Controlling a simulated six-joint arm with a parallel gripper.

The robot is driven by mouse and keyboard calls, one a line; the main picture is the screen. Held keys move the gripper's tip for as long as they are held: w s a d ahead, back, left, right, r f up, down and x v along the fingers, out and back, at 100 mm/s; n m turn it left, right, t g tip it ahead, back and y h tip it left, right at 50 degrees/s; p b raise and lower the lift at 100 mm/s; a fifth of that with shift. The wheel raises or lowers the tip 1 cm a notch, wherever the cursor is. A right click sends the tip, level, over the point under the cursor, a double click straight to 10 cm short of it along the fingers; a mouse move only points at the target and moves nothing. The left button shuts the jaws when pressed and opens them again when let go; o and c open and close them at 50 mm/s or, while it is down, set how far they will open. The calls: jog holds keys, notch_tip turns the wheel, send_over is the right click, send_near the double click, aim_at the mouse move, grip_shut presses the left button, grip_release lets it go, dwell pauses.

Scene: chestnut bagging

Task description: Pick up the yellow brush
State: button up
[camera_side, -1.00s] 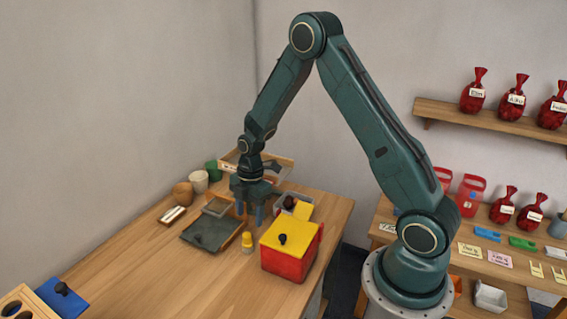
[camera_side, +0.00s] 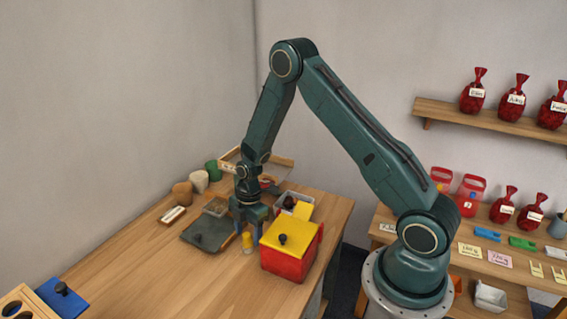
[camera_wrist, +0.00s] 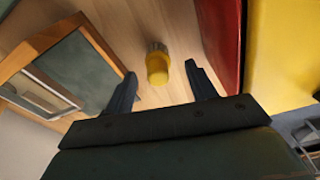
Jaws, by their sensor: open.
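The yellow brush (camera_wrist: 157,68) stands on the wooden table, short and rounded, with a greyish band at its far end in the wrist view. It also shows in the side view (camera_side: 247,243), just under and in front of my gripper (camera_side: 247,222). In the wrist view my gripper (camera_wrist: 165,85) is open, with one blue-grey finger on each side of the brush and clear space between. Nothing is held.
A red box with a yellow lid (camera_side: 290,248) stands close to the right of the brush. A dark slate tray with a wooden edge (camera_side: 207,236) lies to the left.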

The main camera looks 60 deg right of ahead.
aim_at(247, 234)
jog(key=shift+w+a+f, duration=0.1)
jog(key=shift+a+f, duration=0.05)
jog(key=shift+f, duration=0.8)
jog(key=shift+w+a+f, duration=0.1)
jog(key=shift+f, duration=0.8)
jog(key=c, duration=1)
jog(key=shift+r, duration=0.15)
jog(key=shift+c, duration=0.2)
notch_tip(247, 234, up, 20)
jog(key=shift+w, duration=0.1)
